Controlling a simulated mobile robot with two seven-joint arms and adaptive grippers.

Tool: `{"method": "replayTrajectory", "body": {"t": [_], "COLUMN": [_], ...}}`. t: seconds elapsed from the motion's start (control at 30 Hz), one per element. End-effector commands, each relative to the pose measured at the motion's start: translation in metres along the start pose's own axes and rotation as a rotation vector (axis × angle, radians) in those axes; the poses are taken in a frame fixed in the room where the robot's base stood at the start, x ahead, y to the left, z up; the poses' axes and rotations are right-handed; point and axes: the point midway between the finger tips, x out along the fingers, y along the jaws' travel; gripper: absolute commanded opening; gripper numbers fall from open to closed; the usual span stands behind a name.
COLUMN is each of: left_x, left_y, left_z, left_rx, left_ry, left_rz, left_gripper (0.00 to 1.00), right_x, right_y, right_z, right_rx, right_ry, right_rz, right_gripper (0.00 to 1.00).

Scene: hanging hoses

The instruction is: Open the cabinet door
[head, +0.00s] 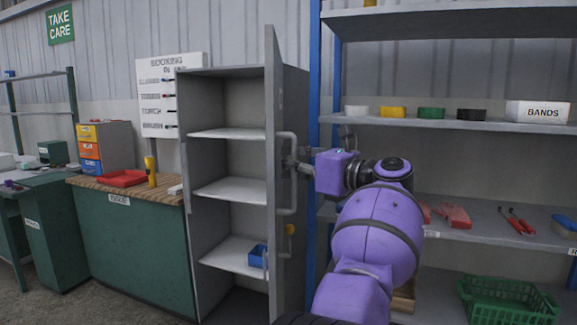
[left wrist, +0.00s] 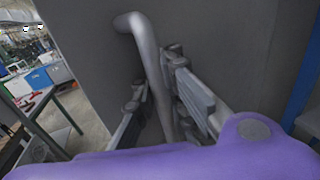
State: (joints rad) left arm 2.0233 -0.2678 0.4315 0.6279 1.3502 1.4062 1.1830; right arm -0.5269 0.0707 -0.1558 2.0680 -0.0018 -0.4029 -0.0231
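The grey cabinet (head: 228,68) stands in the middle of the head view with its shelves showing. Its door (head: 272,110) stands wide open, seen nearly edge-on, swung out toward me. The long bar handle (head: 287,210) is on the door's right-hand face. My left gripper (head: 291,162) is at the upper half of the handle. In the left wrist view the handle (left wrist: 147,45) passes between the two fingers (left wrist: 158,88), which close in around it from both sides. My right gripper is not in view.
A blue bin (head: 257,256) is on a lower cabinet shelf. Shelving with a blue post (head: 314,80) stands close on the right. A green workbench (head: 135,245) is on the left.

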Motion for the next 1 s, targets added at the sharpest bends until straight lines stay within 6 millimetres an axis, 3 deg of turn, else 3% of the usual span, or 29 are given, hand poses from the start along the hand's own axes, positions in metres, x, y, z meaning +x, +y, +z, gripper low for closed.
{"method": "replayTrajectory", "body": {"t": [0.03,0.27,0.5,0.83,1.0], "left_x": [-0.004,-0.005,-0.004,-0.002,-0.003], "left_y": [0.001,0.001,0.002,0.002,0.002], "left_z": [-0.014,-0.014,-0.009,-0.003,0.018], "left_rx": [0.015,0.014,0.009,0.004,0.001], "left_ry": [0.023,0.022,0.016,0.009,0.008], "left_rz": [0.01,0.01,0.012,0.012,0.011], "left_gripper": [0.0,0.0,0.31,0.31,0.31], "right_x": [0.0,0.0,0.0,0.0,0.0], "right_y": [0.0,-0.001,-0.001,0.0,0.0], "right_z": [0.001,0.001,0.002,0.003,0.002], "right_rx": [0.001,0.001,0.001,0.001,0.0], "right_ry": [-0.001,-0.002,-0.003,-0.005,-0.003], "right_rz": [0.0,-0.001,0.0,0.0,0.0], "right_gripper": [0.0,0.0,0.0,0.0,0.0]}}
